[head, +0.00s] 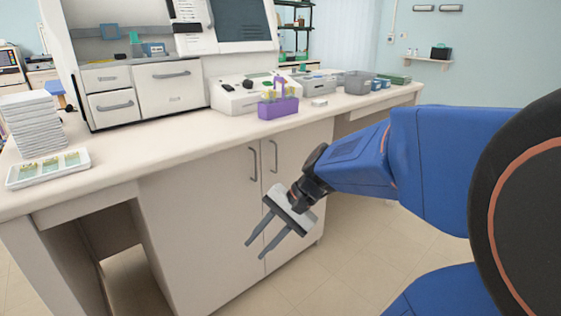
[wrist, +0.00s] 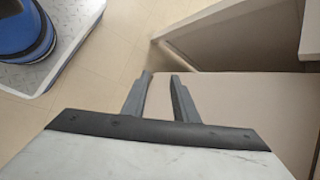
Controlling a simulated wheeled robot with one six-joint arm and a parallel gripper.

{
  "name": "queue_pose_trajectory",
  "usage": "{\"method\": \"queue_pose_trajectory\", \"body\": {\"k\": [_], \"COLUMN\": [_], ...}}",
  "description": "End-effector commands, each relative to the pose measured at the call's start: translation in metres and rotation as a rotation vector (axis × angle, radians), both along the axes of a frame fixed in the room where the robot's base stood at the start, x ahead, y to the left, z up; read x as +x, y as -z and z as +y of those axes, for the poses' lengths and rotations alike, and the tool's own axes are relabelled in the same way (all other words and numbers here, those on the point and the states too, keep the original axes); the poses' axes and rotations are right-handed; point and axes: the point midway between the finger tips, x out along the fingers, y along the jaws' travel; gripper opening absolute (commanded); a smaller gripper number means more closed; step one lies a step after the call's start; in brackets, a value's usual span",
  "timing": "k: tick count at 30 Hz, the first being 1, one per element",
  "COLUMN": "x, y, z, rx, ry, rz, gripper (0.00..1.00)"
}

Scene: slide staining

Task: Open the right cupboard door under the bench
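The right cupboard door (head: 302,147) under the bench is a pale beige panel and looks shut. Its dark vertical bar handle (head: 274,157) is near its left edge, beside the similar handle (head: 253,163) of the left door (head: 195,210). My gripper (head: 254,250) is in front of the doors, below both handles, with its fingers angled down and left. It hides part of the right door. In the wrist view the two grey fingers (wrist: 160,76) are apart with nothing between them. No handle shows there.
The bench top (head: 190,138) overhangs the cupboard and carries a purple rack (head: 278,107), a white device (head: 240,93) and a slide tray (head: 48,168). Open knee space lies left of the cupboard. Tiled floor (head: 350,250) is clear in front on the right.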

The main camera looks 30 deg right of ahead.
Motion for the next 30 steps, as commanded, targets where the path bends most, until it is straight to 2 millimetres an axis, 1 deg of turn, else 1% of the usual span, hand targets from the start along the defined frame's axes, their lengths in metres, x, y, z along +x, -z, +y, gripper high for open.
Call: {"method": "queue_pose_trajectory", "body": {"k": [1,5,8,11,12,14,15,17,18,20,21,24,27,30], "x": [0.012,0.045,0.071,0.095,0.104,0.116,0.124,0.134,0.140,0.146,0.149,0.152,0.151,0.150], "y": [0.000,-0.007,-0.013,-0.018,-0.020,-0.023,-0.024,-0.026,-0.026,-0.027,-0.027,-0.026,-0.025,-0.025], "z": [-0.007,-0.027,-0.049,-0.079,-0.094,-0.117,-0.134,-0.162,-0.182,-0.211,-0.231,-0.274,-0.305,-0.323], "rx": [0.067,0.253,0.398,0.545,0.603,0.692,0.751,0.841,0.901,0.987,1.041,1.155,1.236,1.278], "ry": [0.070,0.249,0.387,0.522,0.578,0.657,0.710,0.789,0.840,0.913,0.958,1.049,1.111,1.144], "rz": [0.025,0.071,0.095,0.110,0.114,0.114,0.113,0.106,0.099,0.088,0.076,0.049,0.024,0.006], "gripper": [0.26,0.26,0.26,0.26,0.26,0.26,0.26,0.26,0.26,0.26,0.26,0.26,0.26,0.26]}}
